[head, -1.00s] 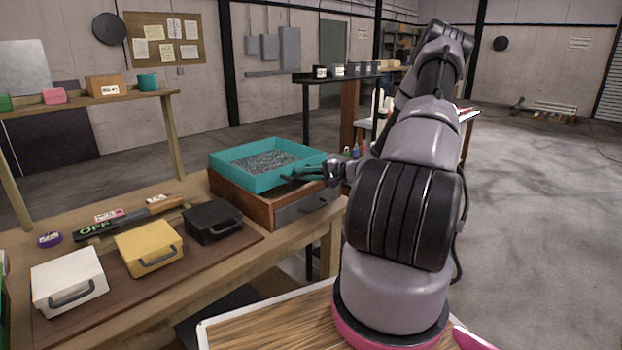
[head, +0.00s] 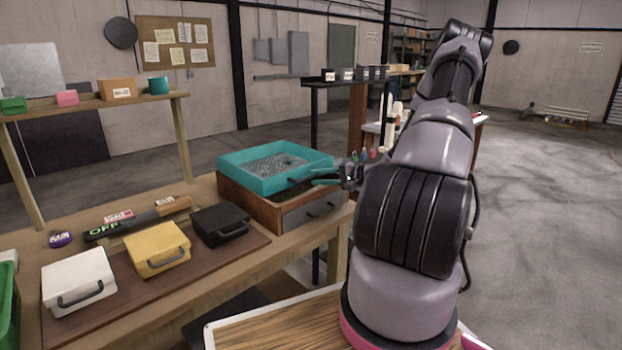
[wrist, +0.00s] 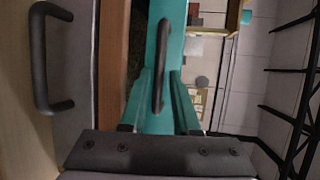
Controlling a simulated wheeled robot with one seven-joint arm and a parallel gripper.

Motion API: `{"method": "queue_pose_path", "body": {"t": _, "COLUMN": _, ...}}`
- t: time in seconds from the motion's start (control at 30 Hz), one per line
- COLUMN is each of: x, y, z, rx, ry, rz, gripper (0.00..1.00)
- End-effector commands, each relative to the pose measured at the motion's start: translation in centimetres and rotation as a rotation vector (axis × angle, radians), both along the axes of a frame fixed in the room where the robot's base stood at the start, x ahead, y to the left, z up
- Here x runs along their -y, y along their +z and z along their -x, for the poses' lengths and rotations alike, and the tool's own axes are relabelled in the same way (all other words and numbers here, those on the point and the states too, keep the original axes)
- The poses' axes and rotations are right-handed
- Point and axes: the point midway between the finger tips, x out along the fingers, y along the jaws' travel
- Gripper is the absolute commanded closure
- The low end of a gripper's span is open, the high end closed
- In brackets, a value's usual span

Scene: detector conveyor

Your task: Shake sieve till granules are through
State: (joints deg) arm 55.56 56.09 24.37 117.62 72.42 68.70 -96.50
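The sieve (head: 233,171) is a square teal tray in the head view, sitting level on a wooden box. Grey granules (head: 272,163) lie in it, with a dark patch toward its right side. My gripper (head: 297,178) reaches from the right to the sieve's near right side. In the wrist view its two teal fingers (wrist: 162,92) stand on either side of a dark bar handle (wrist: 162,60) on the teal sieve wall. The fingers look apart, with a small gap beside the handle. Contact with the handle is hard to judge.
The wooden box (head: 258,207) below has a grey drawer front with a handle (head: 320,208). White (head: 78,277), yellow (head: 158,243) and black (head: 220,222) lidded boxes stand on the bench at left. A dark bar marked OFF (head: 125,228) lies behind them.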

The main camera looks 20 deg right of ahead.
Motion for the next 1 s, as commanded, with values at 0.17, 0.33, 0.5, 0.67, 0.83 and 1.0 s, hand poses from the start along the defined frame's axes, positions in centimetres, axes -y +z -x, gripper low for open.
{"method": "queue_pose_path", "body": {"t": 0.17, "x": 2.7, "y": 0.7, "z": 2.7, "rx": 0.000, "ry": -0.004, "rz": 0.001, "gripper": 0.70}}
{"method": "queue_pose_path", "body": {"t": 0.33, "x": 4.3, "y": 1.1, "z": 4.5, "rx": -0.001, "ry": -0.004, "rz": 0.001, "gripper": 0.70}}
{"method": "queue_pose_path", "body": {"t": 0.5, "x": 4.9, "y": 1.3, "z": 5.3, "rx": -0.001, "ry": -0.002, "rz": 0.000, "gripper": 0.70}}
{"method": "queue_pose_path", "body": {"t": 0.67, "x": 5.0, "y": 1.3, "z": 5.3, "rx": -0.002, "ry": -0.002, "rz": 0.000, "gripper": 0.70}}
{"method": "queue_pose_path", "body": {"t": 0.83, "x": 5.0, "y": 1.3, "z": 5.3, "rx": -0.001, "ry": -0.002, "rz": 0.000, "gripper": 0.70}}
{"method": "queue_pose_path", "body": {"t": 1.0, "x": 5.0, "y": 1.3, "z": 5.3, "rx": -0.001, "ry": -0.002, "rz": 0.000, "gripper": 0.70}}
